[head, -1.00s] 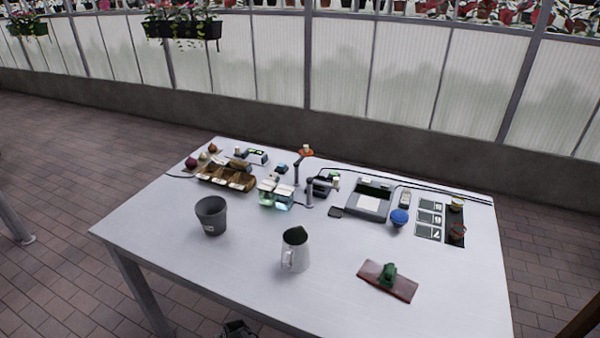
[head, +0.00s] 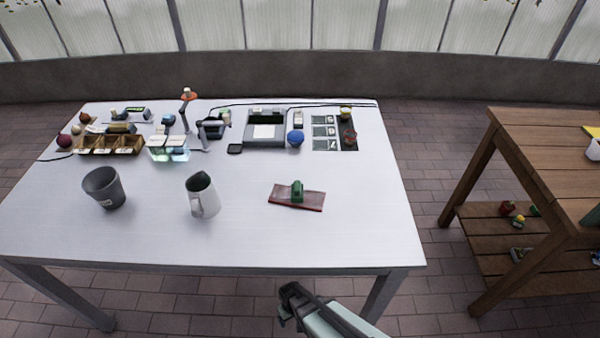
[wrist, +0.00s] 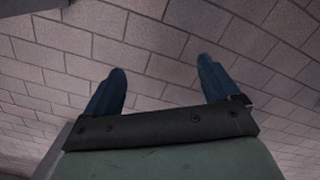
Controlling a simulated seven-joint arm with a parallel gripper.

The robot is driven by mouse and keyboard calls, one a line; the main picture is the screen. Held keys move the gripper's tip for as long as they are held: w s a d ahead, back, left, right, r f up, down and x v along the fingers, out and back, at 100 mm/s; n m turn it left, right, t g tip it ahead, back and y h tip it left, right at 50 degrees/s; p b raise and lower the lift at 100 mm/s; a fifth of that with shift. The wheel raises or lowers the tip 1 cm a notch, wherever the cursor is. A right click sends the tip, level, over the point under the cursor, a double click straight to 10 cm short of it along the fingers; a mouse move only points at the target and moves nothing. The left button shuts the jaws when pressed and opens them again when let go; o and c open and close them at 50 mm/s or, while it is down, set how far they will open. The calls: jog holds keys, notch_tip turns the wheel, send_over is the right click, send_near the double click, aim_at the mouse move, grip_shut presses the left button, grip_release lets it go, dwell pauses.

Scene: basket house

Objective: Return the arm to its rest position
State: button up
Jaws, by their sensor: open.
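My gripper (head: 287,302) is at the bottom of the head view, in front of the white table's (head: 330,235) front edge and apart from it. In the wrist view my gripper (wrist: 160,88) shows two blue fingers spread wide with nothing between them. Part of my arm runs off the bottom edge of the head view.
On the table stand a grey pot (head: 104,188), a white pitcher (head: 203,196) and a green object on a reddish board (head: 297,196). Several devices and a compartment box (head: 110,145) line the back. A wooden shelf table (head: 540,150) stands at right. Paved floor lies between.

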jog(key=s+d+r+m+g, duration=0.3)
jog(key=s+d+r, duration=0.2)
jog(key=s+d, duration=0.2)
jog(key=s+d+r+m+g, duration=0.2)
jog(key=s+d+r, duration=0.3)
jog(key=d, duration=0.7)
jog(key=s+g, duration=0.1)
jog(key=s, duration=0.1)
jog(key=shift+s+d+m, duration=0.3)
jog(key=shift+s+m, duration=0.1)
jog(key=shift+r, duration=0.1)
